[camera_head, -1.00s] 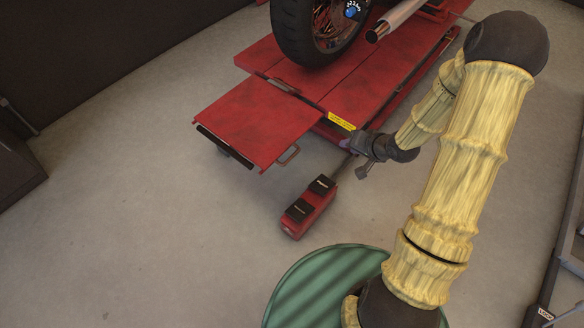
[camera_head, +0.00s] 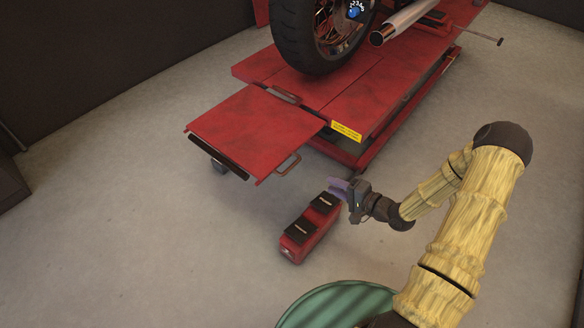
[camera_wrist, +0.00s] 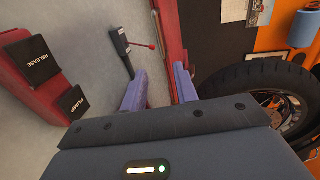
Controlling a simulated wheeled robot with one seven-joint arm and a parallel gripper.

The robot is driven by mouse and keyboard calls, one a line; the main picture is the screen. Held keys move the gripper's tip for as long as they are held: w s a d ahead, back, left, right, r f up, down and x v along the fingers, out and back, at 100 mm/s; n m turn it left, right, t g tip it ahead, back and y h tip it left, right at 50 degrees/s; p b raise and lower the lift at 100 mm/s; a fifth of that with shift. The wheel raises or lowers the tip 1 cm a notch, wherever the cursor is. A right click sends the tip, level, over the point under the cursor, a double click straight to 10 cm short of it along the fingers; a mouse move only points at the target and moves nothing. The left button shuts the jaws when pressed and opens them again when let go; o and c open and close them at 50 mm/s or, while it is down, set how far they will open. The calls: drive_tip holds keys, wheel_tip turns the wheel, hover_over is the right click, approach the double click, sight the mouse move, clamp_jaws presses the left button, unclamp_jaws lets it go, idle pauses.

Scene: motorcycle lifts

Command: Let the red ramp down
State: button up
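The red ramp (camera_head: 255,130) extends level from the end of the red lift platform (camera_head: 380,90), clear of the floor. It has a loop handle (camera_head: 288,166) on its near side and a black strip along its outer edge. My gripper (camera_head: 339,186) is just beside the far end of the red foot-pedal unit (camera_head: 296,252), to the right of the ramp and apart from it. In the wrist view, the purple fingers (camera_wrist: 158,88) are spread with nothing between them. The unit's black RELEASE pedal (camera_wrist: 36,62) and PUMP pedal (camera_wrist: 74,103) show at left there.
A motorcycle's rear wheel (camera_head: 315,40) and exhaust (camera_head: 405,22) stand on the platform. A dark bar (camera_wrist: 121,52) and a red-knobbed rod (camera_wrist: 143,46) lie beyond my fingers. A green round surface (camera_head: 335,305) is at the bottom. The floor left of the ramp is clear.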

sight(292, 166)
drive_tip(key=b+x, duration=0.5)
drive_tip(key=x, duration=1.2)
drive_tip(key=shift+w+a, duration=0.1)
drive_tip(key=shift+w, duration=0.05)
drive_tip(key=shift+a, duration=0.15)
clamp_jaws()
